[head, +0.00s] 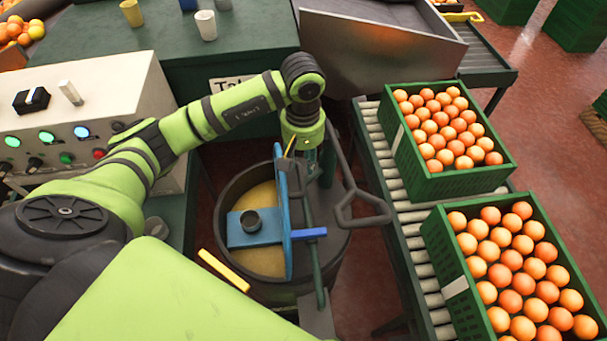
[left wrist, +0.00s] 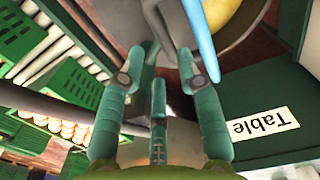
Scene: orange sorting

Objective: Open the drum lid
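The drum (head: 231,192) is a dark round vessel at the centre of the head view, with yellow-orange contents showing in its left half. A blue panel (head: 284,220) stands nearly upright, edge-on, across its middle. I cannot tell which of these parts is the lid. My left gripper (head: 315,165) is above the drum's far right side, close to the panel. In the left wrist view its green fingers (left wrist: 158,75) are apart, with a blue bar (left wrist: 200,38) beside the right finger. Contact is unclear. My right gripper is out of view.
A roller conveyor (head: 400,205) with two green crates of oranges (head: 508,172) runs along the right. A control box (head: 85,95) with lit buttons stands at left. A green table (head: 100,40) with cups is behind. A bent grey bar (head: 345,205) projects right of the drum.

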